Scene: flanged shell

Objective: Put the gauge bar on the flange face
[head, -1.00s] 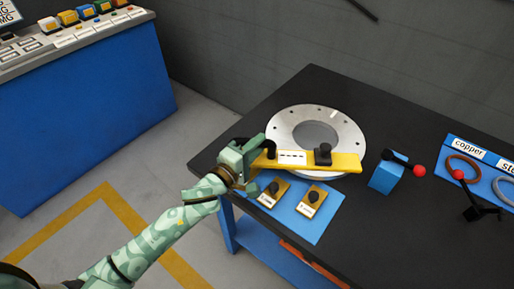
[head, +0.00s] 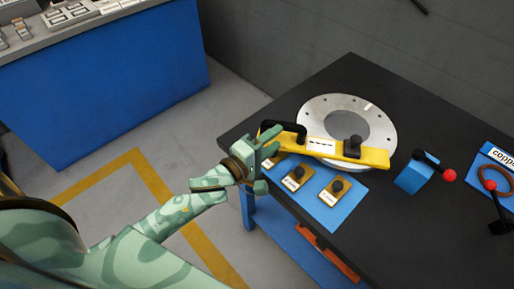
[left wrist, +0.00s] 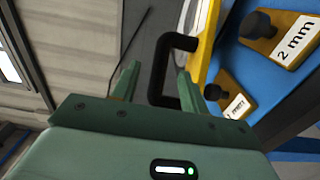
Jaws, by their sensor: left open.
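The yellow gauge bar (head: 374,157) lies across the near part of the grey flange face (head: 384,124), and its left end reaches past the ring. It has a black handle (head: 284,129) at the left end and a black knob (head: 353,145). My left gripper (head: 270,161) is open beside the handle end, holding nothing. In the left wrist view the handle (left wrist: 158,68) shows beyond and between the open fingers (left wrist: 156,78), with the bar's yellow edge (left wrist: 208,40) to the right. Whether the bar lies flat on the flange is hard to tell. My right gripper is out of view.
A blue mat (head: 350,199) with small knobbed gauge blocks (head: 297,179) lies in front of the bar. A blue block with a red-balled lever (head: 416,178) stands to the right. A copper ring (head: 493,179) lies at the far right. The back of the dark table is clear.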

